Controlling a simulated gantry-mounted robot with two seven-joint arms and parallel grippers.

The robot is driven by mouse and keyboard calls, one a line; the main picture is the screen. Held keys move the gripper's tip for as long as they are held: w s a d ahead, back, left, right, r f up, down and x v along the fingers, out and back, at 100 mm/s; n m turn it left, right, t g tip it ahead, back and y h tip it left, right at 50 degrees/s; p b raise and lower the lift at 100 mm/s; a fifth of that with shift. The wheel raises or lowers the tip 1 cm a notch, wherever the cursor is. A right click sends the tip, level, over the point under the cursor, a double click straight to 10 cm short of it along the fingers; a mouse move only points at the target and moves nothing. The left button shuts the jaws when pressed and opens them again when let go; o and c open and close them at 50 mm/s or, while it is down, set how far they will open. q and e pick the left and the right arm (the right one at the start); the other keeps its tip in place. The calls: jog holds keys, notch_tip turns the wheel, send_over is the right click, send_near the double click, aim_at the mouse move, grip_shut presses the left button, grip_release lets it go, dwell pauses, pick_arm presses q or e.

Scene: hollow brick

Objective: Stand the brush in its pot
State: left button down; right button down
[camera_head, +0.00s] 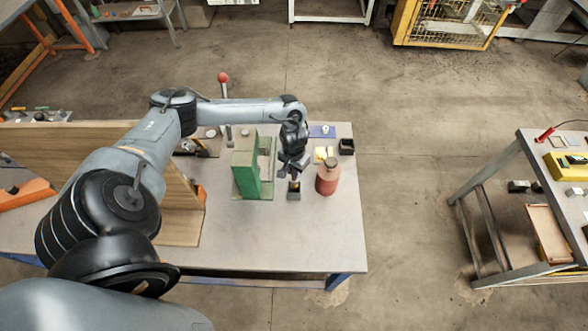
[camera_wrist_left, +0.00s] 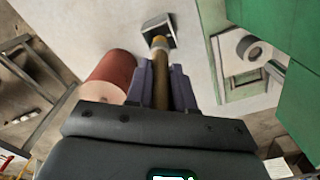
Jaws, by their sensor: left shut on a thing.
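My left gripper (camera_head: 289,171) is shut on the brush (camera_wrist_left: 161,80), and its fingers (camera_wrist_left: 165,88) lie on both sides of the wooden handle. The pot (camera_head: 294,193) is a small dark, square open container on the table, just below the gripper. It also shows in the left wrist view (camera_wrist_left: 157,22). The brush's far end overlaps the pot's opening in the left wrist view; I cannot tell how deep it is inside. My right gripper is not in view.
A red canister (camera_head: 327,179) stands close right of the pot. A green hollow block (camera_head: 247,172) stands to the left, with a tall wooden board (camera_head: 130,160) beyond it. A black box (camera_head: 346,146) sits at the back right. The table front (camera_head: 290,235) is clear.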

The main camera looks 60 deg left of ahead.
aim_at(294, 180)
pick_arm(q)
jog(key=shift+f+b, duration=1.4)
jog(key=shift+f, duration=2)
dwell(0.5)
jog(key=c, duration=0.9)
grip_release()
jog(key=shift+r, duration=0.4)
notch_tip(294, 180, up, 10)
jog(key=shift+s, duration=0.1)
